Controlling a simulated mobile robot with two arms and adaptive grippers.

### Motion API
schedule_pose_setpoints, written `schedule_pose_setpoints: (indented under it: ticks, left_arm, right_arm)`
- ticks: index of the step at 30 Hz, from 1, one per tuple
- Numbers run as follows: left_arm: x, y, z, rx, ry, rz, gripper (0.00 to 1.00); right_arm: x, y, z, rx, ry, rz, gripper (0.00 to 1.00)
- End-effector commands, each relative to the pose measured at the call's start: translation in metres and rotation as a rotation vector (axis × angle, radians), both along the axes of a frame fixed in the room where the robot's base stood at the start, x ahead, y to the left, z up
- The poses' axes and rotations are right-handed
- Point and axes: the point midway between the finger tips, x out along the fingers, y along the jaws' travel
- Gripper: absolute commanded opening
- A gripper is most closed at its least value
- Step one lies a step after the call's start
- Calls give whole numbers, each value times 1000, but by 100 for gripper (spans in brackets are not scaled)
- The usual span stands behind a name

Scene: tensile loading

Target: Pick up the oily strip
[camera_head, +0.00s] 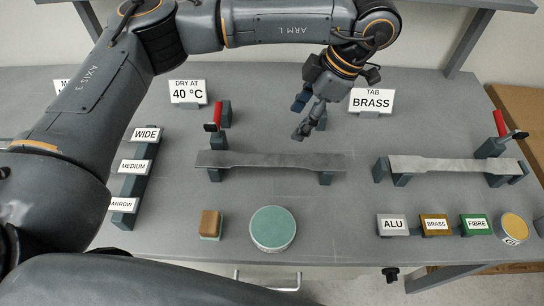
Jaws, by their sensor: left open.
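Two dog-bone metal strips lie across dark supports in the camera_head view. The left strip (270,161) is darker grey and sits mid-table; the right strip (455,165) is lighter and duller. No label names either as oily, and an oil film is hard to make out. My left gripper (303,119) is open and empty. It hangs from the upper middle, just behind the right half of the left strip and apart from it in the picture. My right gripper is not in view.
Red-handled clamps (217,116) stand by the strips' ends. Signs read DRY AT 40 °C (188,92) and TAB BRASS (371,101). A green round pad (273,228), a brown-topped block (210,224) and labelled blocks (392,225) lie along the front. WIDE, MEDIUM and a partly hidden label mark a left rack.

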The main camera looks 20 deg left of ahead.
Motion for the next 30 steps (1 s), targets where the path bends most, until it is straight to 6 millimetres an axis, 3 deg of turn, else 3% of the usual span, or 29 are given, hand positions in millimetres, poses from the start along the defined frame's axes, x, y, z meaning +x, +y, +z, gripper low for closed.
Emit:
schedule_pose_setpoints:
  ticks: [10,17,23,30]
  left_arm:
    - [-9,24,-58,-1,8,0,60]
    - [-11,29,-75,-3,6,-2,60]
    - [-17,39,-98,-2,10,-1,60]
    - [-18,46,-121,-4,6,-3,60]
  right_arm:
    - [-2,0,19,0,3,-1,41]
    - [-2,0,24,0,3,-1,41]
    - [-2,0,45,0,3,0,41]
    - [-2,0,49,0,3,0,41]
